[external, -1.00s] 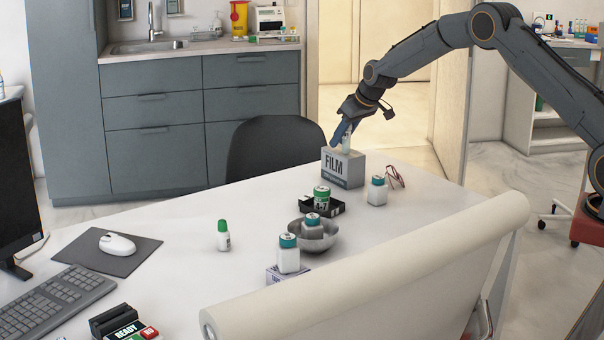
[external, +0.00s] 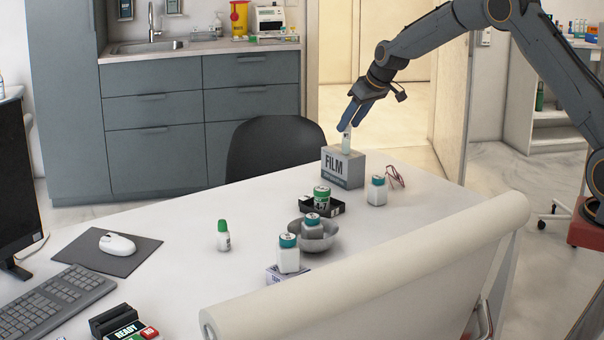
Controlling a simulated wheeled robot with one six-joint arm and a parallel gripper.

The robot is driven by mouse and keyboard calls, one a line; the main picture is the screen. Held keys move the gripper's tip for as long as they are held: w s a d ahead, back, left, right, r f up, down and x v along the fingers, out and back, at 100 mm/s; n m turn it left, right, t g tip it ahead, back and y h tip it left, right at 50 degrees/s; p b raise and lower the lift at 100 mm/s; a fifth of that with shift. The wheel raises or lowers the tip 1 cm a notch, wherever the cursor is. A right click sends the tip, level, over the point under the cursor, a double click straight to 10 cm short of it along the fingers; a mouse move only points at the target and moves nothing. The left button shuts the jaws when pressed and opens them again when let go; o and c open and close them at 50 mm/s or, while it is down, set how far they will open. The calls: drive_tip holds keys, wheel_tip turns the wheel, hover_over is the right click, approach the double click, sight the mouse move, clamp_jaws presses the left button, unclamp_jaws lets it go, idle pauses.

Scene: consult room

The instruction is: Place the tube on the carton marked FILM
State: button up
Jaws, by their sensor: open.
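The tube (external: 346,142) is small and pale and stands upright on top of the grey carton marked FILM (external: 343,168), at the far end of the white desk. My gripper (external: 352,119) is just above the tube, its blue fingers pointing down. The fingers are open, and the tube's upper end is close to or partly behind them. I cannot tell whether a finger still touches it.
A white jar with a teal lid (external: 376,190) and red glasses (external: 395,177) are right of the carton. A black tray (external: 322,207) holds a green can (external: 321,197). A metal bowl (external: 318,239) holds another jar.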

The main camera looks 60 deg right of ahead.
drive_tip(key=shift+b+v, duration=0.35)
drive_tip(key=shift+v, duration=2.3)
drive_tip(key=s+a+f+n+g+y, duration=0.1)
drive_tip(key=s+a+f, duration=0.1)
drive_tip(key=s+a, duration=0.65)
drive_tip(key=s+a+f+g, duration=0.2)
drive_tip(key=s+a+f, duration=0.1)
drive_tip(key=s+a, duration=0.6)
drive_tip(key=s+a+f+g, duration=0.1)
drive_tip(key=s+a, duration=0.3)
drive_tip(key=s, duration=0.4)
drive_tip(key=s+a+f+n+g, duration=0.1)
drive_tip(key=s+a, duration=0.3)
drive_tip(key=s, duration=0.5)
drive_tip(key=s+a+f+g, duration=0.1)
drive_tip(key=s+a+f, duration=0.2)
drive_tip(key=s, duration=0.5)
drive_tip(key=shift+s+a+f, duration=0.2)
drive_tip(key=shift+a+f, duration=0.2)
drive_tip(key=shift+a, duration=0.2)
